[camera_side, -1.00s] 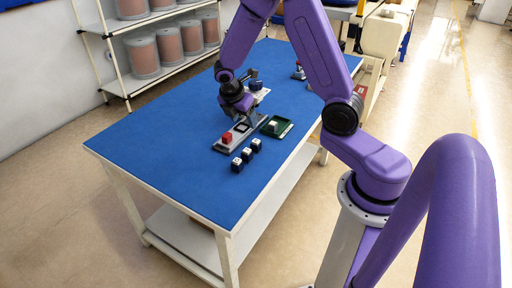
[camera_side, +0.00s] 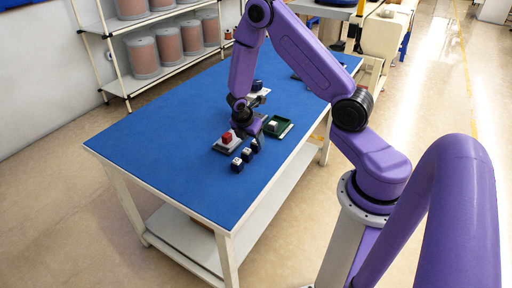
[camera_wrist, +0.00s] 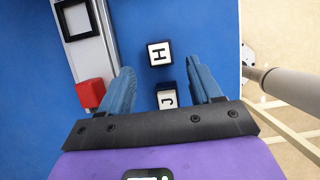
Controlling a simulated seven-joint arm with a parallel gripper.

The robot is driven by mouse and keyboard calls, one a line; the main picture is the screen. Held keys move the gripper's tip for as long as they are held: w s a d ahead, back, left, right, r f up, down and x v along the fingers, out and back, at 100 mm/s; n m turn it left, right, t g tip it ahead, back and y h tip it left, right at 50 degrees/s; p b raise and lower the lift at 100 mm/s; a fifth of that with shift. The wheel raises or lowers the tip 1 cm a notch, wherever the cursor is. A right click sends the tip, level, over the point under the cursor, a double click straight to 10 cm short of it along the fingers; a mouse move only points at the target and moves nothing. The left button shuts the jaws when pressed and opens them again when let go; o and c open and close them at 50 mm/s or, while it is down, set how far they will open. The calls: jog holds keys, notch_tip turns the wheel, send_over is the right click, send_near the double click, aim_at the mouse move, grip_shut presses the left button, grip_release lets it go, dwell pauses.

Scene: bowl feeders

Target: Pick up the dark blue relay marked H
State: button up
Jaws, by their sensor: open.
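The dark blue relay marked H (camera_wrist: 159,53), with a white lettered top, lies on the blue table in the wrist view, just ahead of the space between my fingertips. My gripper (camera_wrist: 159,66) is open and empty above the table, one finger on each side. A second relay marked J (camera_wrist: 166,97) lies between the fingers, nearer the palm. In the side view my gripper (camera_side: 252,136) is low above the far end of a row of relays (camera_side: 237,165). The letters are too small to read there, and the gripper partly hides the farthest relay.
A grey rail fixture (camera_wrist: 100,40) with a red block (camera_wrist: 91,93) and a black square frame (camera_wrist: 75,18) lies left of the fingers. A green tray (camera_side: 288,127) holding a pale-topped piece is to the right in the side view. The table's near left part is clear.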

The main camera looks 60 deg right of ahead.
aim_at(254, 143)
jog(key=shift+x, duration=1.95)
jog(key=shift+s, duration=0.1)
jog(key=c, duration=1.1)
jog(key=shift+c, duration=0.2)
jog(key=shift+r, duration=0.1)
jog(key=shift+r, duration=0.85)
jog(key=s+a+r, duration=0.5)
jog(key=s+r, duration=0.6)
jog(key=s, duration=0.1)
jog(key=shift+s, duration=0.35)
